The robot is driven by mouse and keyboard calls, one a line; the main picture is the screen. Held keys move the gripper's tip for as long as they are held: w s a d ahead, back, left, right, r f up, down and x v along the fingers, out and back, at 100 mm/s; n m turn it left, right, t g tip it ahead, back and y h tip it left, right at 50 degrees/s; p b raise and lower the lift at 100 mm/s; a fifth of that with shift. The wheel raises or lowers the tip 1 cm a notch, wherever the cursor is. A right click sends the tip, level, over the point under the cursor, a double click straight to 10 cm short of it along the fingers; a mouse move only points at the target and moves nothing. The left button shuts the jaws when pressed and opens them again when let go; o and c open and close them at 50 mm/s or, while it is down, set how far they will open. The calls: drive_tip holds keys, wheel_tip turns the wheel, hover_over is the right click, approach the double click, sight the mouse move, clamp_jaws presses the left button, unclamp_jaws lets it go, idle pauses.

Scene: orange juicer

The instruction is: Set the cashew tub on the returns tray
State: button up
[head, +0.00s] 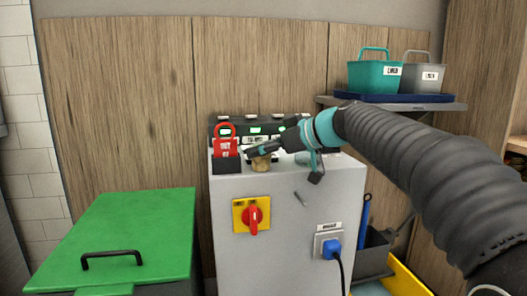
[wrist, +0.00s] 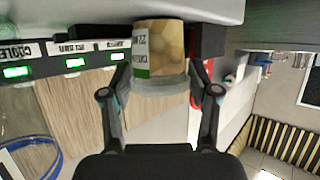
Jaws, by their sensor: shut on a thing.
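The cashew tub (wrist: 158,47) is small and tan with a green-and-white label and a pale lid. It sits between my gripper's fingers (wrist: 160,84) in the wrist view, which looks upside down. In the head view, the tub (head: 261,164) is at the top front of the grey cabinet, below my gripper (head: 262,151). My gripper is shut on it. I cannot tell whether its base touches the cabinet top. No tray marked for returns is readable; a dark blue tray (head: 365,97) lies on the right wall shelf.
The grey cabinet (head: 285,205) carries a red lockout tag (head: 226,145) left of the tub and a row of lit displays behind. A teal bin (head: 375,76) and a grey bin (head: 424,78) stand on the blue tray. A green-lidded bin (head: 125,235) is at left.

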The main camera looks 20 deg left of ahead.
drive_tip(key=shift+f, duration=0.15)
drive_tip(key=o, duration=1.2)
drive_tip(key=shift+c, duration=0.2)
drive_tip(key=shift+d+r, duration=0.15)
drive_tip(key=shift+r, duration=0.1)
drive_tip(key=v, duration=1.1)
drive_tip(key=shift+d, duration=0.35)
drive_tip(key=shift+s, duration=0.15)
